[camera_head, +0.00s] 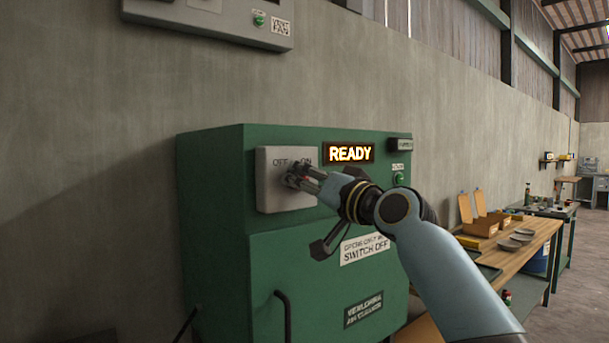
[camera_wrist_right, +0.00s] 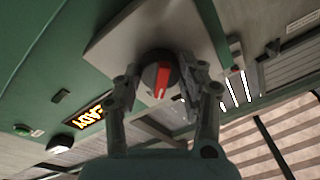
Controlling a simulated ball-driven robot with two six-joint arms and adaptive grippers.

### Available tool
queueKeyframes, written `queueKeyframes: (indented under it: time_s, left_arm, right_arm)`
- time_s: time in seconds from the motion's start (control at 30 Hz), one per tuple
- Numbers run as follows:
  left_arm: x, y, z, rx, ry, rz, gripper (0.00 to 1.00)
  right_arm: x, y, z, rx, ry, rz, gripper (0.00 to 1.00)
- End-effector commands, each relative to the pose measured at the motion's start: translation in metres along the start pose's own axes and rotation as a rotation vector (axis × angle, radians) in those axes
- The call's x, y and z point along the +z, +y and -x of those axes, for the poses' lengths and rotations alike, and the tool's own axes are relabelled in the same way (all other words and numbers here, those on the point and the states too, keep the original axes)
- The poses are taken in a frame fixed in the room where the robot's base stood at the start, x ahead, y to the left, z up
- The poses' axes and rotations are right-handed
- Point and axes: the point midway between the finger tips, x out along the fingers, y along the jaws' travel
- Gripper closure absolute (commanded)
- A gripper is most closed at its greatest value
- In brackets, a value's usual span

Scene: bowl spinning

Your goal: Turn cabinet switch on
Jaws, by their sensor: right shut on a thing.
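The green cabinet (camera_head: 215,230) stands against the wall, with a grey switch plate (camera_head: 268,195) marked OFF and ON on its front. In the right wrist view the round dark switch knob (camera_wrist_right: 150,74) with a red pointer sits on the plate. My right gripper (camera_head: 302,178) is at the plate, its fingers closed on both sides of the knob; in the wrist view the fingers (camera_wrist_right: 160,85) flank it. In the head view the gripper hides most of the knob, so its setting is unclear. My left gripper is out of view.
A lit READY sign (camera_head: 349,153) is right of the plate, with a green indicator (camera_head: 398,178) farther right. A dark door handle (camera_head: 283,312) sticks out below. A wooden workbench (camera_head: 535,240) with plates stands at the right, beside open floor.

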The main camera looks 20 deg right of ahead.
Motion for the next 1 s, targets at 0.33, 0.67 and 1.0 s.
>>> queueKeyframes:
  time_s: [0.33,0.67,1.0]
  left_arm:
    - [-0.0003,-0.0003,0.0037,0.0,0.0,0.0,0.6]
    - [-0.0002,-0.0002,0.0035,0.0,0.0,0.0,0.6]
    - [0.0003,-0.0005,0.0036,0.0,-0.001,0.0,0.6]
  right_arm:
    - [0.0008,0.0005,0.0,0.005,0.002,-0.039,0.92]
    - [0.0008,0.0004,0.0,0.005,0.002,-0.038,0.52]
    - [0.0003,0.0001,0.0,0.004,0.003,-0.037,0.36]
